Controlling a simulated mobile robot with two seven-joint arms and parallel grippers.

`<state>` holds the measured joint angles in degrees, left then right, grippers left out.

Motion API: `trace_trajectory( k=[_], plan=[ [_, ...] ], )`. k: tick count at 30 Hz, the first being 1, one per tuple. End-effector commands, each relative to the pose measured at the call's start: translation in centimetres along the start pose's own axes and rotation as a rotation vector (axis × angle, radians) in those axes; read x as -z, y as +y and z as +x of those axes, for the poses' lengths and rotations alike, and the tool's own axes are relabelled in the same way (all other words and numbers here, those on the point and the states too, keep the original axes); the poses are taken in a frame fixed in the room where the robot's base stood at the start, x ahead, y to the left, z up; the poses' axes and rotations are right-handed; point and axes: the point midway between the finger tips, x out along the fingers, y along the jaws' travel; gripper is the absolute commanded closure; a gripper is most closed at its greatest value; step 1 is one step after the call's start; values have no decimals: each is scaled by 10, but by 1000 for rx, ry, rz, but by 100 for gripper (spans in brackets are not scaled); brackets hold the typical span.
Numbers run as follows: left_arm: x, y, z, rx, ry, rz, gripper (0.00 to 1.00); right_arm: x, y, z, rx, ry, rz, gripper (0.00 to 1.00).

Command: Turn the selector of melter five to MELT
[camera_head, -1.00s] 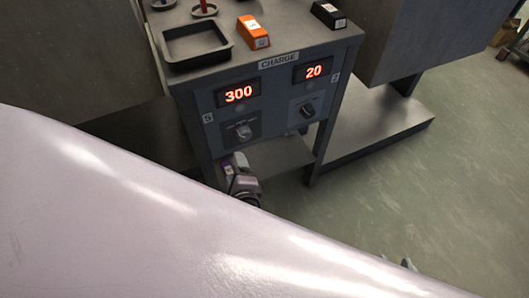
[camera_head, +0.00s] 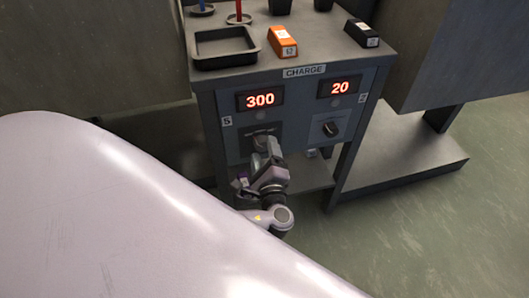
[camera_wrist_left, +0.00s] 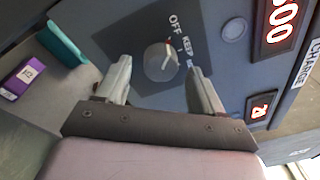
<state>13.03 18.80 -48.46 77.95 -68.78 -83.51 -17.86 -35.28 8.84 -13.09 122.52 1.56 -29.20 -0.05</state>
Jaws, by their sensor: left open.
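The selector of melter five is a round knob (camera_wrist_left: 160,66) on a dark plate (camera_head: 253,133) under the 300 display (camera_head: 260,100) and beside the "5" label (camera_head: 227,121). In the left wrist view the words OFF and KEEP show by the knob, and its pale bar slants up and right; MELT cannot be read. My left gripper (camera_head: 266,148) is at the panel and hides most of the knob in the head view. In the left wrist view its fingers are open, one on each side of the knob; contact cannot be told. My right gripper is not in view.
A second dark knob (camera_head: 330,129) sits under the 20 display (camera_head: 340,87). On top stand a black tray (camera_head: 222,62), an orange box (camera_head: 282,42) and a black box (camera_head: 362,33). A purple box (camera_wrist_left: 22,78) and a teal item (camera_wrist_left: 62,44) show in the wrist view.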

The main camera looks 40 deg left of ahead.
Motion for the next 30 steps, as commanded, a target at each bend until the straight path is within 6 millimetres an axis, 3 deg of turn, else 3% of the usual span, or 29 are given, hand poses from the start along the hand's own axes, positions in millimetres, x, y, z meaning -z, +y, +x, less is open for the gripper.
trace_trajectory(
  k=[11, 16, 30],
  plan=[
    [0, 0, 8, -1, 0, -1, 32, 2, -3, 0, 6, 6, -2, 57],
    [0, 0, 8, -1, 1, -1, 88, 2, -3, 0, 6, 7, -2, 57],
    [-2, -3, 8, -9, 7, 89, 88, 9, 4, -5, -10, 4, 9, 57]
  ],
)
